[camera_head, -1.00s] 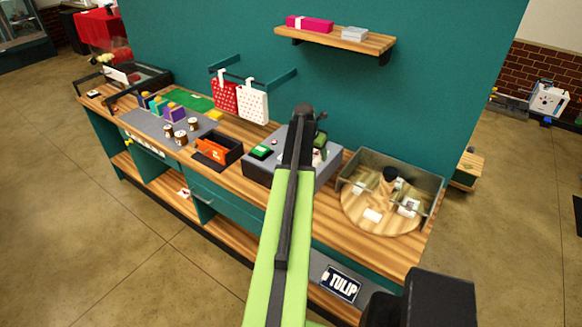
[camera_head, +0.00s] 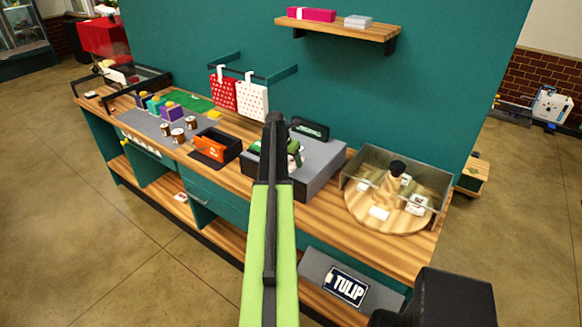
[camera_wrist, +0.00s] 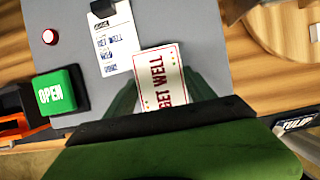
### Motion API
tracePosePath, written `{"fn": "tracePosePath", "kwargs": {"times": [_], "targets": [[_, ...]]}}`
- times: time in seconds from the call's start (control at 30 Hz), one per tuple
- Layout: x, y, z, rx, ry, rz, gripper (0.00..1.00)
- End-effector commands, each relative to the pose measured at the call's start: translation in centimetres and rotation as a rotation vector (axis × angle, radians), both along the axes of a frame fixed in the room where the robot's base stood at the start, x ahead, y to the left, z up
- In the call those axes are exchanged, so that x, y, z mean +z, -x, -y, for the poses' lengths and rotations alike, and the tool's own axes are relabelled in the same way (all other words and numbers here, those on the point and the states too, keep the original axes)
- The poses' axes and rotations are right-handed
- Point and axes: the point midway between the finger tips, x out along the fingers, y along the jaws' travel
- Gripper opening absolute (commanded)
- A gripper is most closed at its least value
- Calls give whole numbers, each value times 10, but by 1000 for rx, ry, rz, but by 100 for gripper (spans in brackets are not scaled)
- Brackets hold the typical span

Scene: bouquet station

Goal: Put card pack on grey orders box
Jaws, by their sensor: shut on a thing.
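The card pack (camera_wrist: 160,75) is a white card with a red border and red "GET WELL" lettering. In the wrist view it sits between the two green fingers of my gripper (camera_wrist: 158,88), which is shut on it. The grey orders box (camera_wrist: 82,55) lies beneath, with a clipped order slip (camera_wrist: 114,46), a red button (camera_wrist: 49,37) and a green OPEN button (camera_wrist: 57,93). In the head view my gripper (camera_head: 291,152) is over the grey box (camera_head: 322,165), and my arm partly hides the box. I cannot tell whether the pack touches the box.
Right of the box is a round wooden turntable (camera_head: 365,208) with a clear-walled surround and small items. An orange item in a black tray (camera_head: 218,152) stands left of the box. A wall shelf (camera_head: 340,30) and hanging gift bags (camera_head: 252,98) are behind. A TULIP sign (camera_head: 346,286) is below.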

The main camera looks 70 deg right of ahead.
Motion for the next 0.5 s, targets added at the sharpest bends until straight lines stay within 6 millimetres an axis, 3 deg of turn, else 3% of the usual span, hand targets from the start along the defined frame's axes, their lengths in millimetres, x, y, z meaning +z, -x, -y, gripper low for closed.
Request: {"fn": "tracePosePath", "kwargs": {"times": [0.33,0.37,0.5], "targets": [[-6,1,0,-1,0,0,21],[-4,1,0,-1,0,0,67],[-4,1,0,-1,0,0,85]]}}
